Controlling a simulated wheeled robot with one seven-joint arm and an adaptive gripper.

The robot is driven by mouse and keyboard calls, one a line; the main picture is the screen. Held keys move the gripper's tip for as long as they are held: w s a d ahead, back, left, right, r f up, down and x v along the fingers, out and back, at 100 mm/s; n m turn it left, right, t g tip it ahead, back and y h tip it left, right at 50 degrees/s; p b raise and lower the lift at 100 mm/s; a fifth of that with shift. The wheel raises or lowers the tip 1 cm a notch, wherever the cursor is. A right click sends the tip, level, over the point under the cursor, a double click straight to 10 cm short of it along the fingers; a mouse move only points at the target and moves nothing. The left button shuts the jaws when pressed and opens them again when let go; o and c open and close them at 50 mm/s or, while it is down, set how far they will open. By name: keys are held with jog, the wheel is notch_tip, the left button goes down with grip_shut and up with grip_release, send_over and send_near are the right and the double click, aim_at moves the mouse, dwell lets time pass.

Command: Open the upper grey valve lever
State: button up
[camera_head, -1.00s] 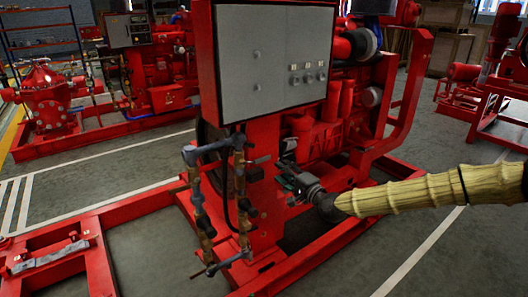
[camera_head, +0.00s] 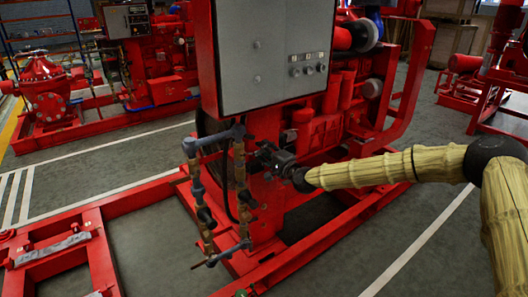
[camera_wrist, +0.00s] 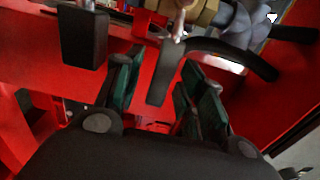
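A pipe frame (camera_head: 205,215) with grey-blue fittings and brass valves stands in front of the red pumpset. In the wrist view, a dark grey lever (camera_wrist: 164,76) hangs below a brass fitting (camera_wrist: 196,10), between the fingers of my gripper (camera_wrist: 160,68). The fingers have green pads and are apart, one on each side of the lever. I cannot tell whether either pad touches it. In the head view my gripper (camera_head: 262,160) is just right of the upper part of the pipe frame. It hides the lever there.
A grey control box (camera_head: 275,60) hangs above my gripper. A black curved hose (camera_wrist: 235,52) and a dark block (camera_wrist: 83,37) are near the fingers. Red base rails (camera_head: 290,265) run below. Grey floor (camera_head: 400,245) is open at the right.

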jog(key=shift+w, duration=0.15)
jog(key=shift+c, duration=0.3)
jog(key=shift+a, duration=0.1)
grip_shut()
jog(key=shift+r, duration=0.1)
